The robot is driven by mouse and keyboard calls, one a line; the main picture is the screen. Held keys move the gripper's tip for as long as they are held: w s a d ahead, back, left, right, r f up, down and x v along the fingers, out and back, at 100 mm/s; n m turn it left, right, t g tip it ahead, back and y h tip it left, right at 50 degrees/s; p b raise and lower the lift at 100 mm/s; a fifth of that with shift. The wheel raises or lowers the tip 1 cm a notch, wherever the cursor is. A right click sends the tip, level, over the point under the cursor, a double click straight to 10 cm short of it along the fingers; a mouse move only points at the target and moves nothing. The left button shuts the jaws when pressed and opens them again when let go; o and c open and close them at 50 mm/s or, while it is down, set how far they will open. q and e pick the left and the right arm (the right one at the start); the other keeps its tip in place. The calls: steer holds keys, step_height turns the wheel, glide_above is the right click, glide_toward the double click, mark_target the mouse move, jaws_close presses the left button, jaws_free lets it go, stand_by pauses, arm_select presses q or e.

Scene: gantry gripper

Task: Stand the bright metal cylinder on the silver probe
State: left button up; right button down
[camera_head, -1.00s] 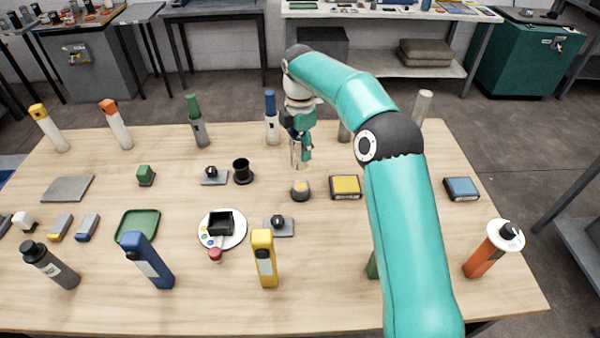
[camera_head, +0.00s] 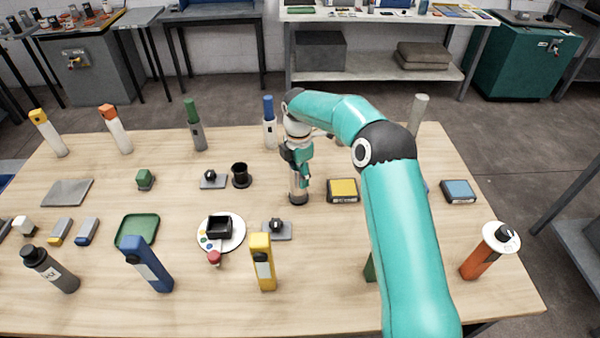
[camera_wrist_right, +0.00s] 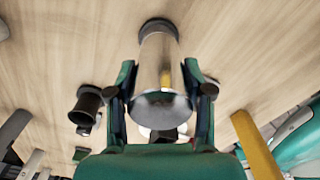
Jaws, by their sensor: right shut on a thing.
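The bright metal cylinder (camera_head: 297,187) is upright in my right gripper (camera_head: 300,176), at the middle of the table. In the right wrist view the shiny cylinder (camera_wrist_right: 160,75) sits between both fingers of the right gripper (camera_wrist_right: 162,88). Its lower end is at a small round dark grey piece (camera_head: 298,200), which also shows in the right wrist view (camera_wrist_right: 158,26). This piece is in the probe's likely place; its top is hidden under the cylinder. They look in line, but I cannot tell whether they fully touch. My left gripper is not in view.
A yellow-topped box (camera_head: 342,189) stands close to the right of the cylinder. A black cup (camera_head: 241,175) is to the left, and a grey plate with a black knob (camera_head: 277,229) is in front. A yellow bottle (camera_head: 263,262) stands nearer the front edge.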

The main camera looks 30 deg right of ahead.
steer(key=shift+f, duration=0.1)
steer(key=shift+c, duration=2.3)
jaws_free()
step_height(320, 180, up, 12)
steer(key=shift+r, duration=0.1)
